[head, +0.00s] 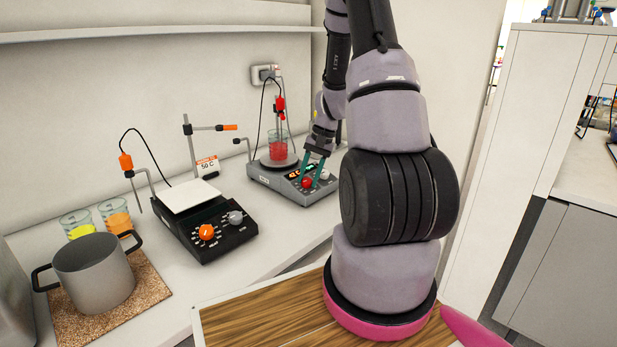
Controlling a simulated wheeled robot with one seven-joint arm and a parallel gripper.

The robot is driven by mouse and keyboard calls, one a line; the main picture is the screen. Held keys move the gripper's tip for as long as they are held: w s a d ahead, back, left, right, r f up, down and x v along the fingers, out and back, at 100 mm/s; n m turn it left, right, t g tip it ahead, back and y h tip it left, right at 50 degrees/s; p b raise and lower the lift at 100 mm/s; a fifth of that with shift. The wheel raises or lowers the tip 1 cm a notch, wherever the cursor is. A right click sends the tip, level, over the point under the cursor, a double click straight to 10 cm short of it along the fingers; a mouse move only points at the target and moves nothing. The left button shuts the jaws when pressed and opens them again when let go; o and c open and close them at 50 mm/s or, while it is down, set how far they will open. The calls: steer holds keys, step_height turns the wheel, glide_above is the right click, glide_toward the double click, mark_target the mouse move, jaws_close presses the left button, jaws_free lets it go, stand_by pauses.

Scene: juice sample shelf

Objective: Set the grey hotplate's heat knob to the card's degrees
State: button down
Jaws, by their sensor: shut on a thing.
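The grey hotplate (262,182) stands at the back of the counter, with a beaker of red liquid (277,146) on its round plate. Its red knob (307,183) is on the front panel, beside a paler knob (325,174). My gripper (312,174), with teal fingers, reaches down to the panel and is shut on the red knob. The knob's pointer and scale are too small or covered to read. The small display behind it is partly hidden by the fingers. The card (208,167) has an orange top band and appears to read 50 C.
A black hotplate (218,243) with a white top, an orange knob and a grey knob stands to the left. A pot (95,278) sits on a cork mat (152,291) near yellow and orange beakers. Clamp stands and cables rise behind the hotplates.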

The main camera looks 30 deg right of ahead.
steer(key=shift+m, duration=1)
steer(key=shift+c, duration=2.2)
jaws_free()
steer(key=shift+r, duration=0.1)
steer(key=v, duration=1)
steer(key=shift+s+d+r, duration=0.2)
steer(key=shift+s+d, duration=0.05)
steer(key=shift+d, duration=0.05)
